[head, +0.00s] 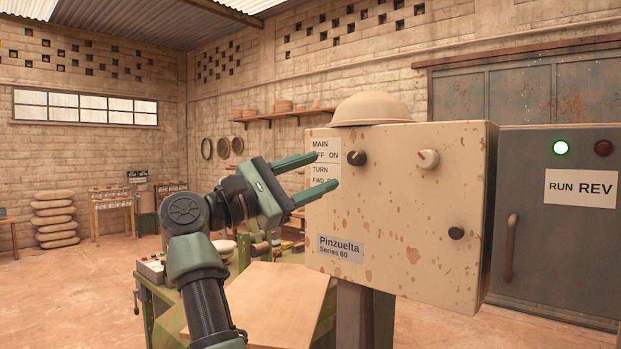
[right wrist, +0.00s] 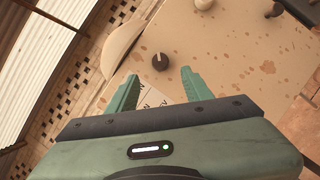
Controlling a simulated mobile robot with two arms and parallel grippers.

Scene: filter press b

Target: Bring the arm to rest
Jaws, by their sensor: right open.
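My right gripper (head: 331,170) is open and empty, with its green fingers pointing at the left part of the beige control box (head: 410,262). The fingertips overlap the printed label (head: 324,147) reading MAIN, OFF ON and TURN; I cannot tell whether they touch the box. A dark knob (head: 356,158) is just right of the fingertips. In the right wrist view the gripper (right wrist: 159,80) is open, with the dark knob (right wrist: 160,62) beyond the gap between its fingers. My left gripper is not in view.
A hard hat (head: 372,108) lies on top. A green bench with a wooden board (head: 270,300) stands below my arm.

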